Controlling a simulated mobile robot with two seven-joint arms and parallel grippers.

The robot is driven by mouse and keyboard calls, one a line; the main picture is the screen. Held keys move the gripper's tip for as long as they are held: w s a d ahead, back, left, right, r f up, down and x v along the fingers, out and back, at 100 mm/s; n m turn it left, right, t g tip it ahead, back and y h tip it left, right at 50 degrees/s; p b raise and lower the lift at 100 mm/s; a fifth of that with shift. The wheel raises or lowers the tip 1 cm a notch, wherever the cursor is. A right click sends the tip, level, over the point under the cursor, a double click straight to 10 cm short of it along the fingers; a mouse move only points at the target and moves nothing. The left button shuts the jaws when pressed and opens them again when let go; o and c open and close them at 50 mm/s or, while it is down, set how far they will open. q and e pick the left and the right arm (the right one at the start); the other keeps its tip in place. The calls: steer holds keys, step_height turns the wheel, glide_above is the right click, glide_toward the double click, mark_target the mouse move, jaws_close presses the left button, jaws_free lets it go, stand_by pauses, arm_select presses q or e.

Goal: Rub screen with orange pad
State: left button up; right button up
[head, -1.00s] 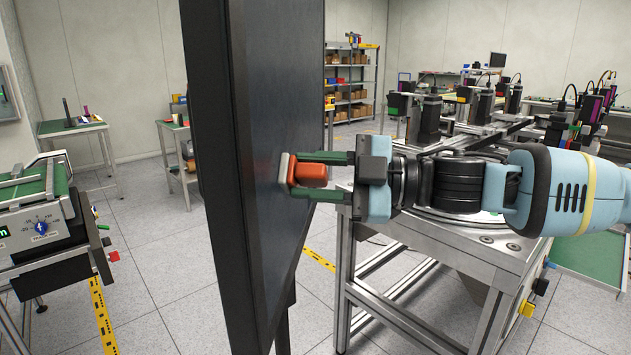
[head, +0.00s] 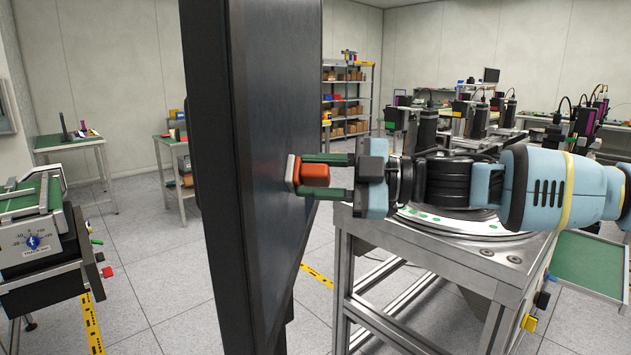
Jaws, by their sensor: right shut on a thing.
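The screen (head: 270,130) is a tall dark panel in a black frame, seen nearly edge-on in the middle of the head view. The orange pad (head: 311,173) is a small block with a pale face on its left side. My right gripper (head: 318,176) is shut on the pad, with its green fingers above and below it. The pale face is turned to the screen and lies at or very near its surface. I cannot tell for sure whether they touch. My left gripper is not in view.
A metal-framed workstation with a round plate (head: 470,228) stands under my right arm. A machine with a dial (head: 40,235) stands at the left. Shelves with boxes (head: 348,100) and small tables are farther back. Grey floor lies between them.

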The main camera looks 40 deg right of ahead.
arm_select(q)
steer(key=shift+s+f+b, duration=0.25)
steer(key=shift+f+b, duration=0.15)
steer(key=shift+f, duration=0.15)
arm_select(e)
steer(key=shift+w+d, duration=0.9)
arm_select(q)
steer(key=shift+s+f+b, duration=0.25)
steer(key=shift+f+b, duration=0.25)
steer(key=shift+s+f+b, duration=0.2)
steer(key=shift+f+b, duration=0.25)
arm_select(e)
steer(key=shift+w+d, duration=1.25)
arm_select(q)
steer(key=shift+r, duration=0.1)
arm_select(e)
steer(key=shift+r, duration=0.15)
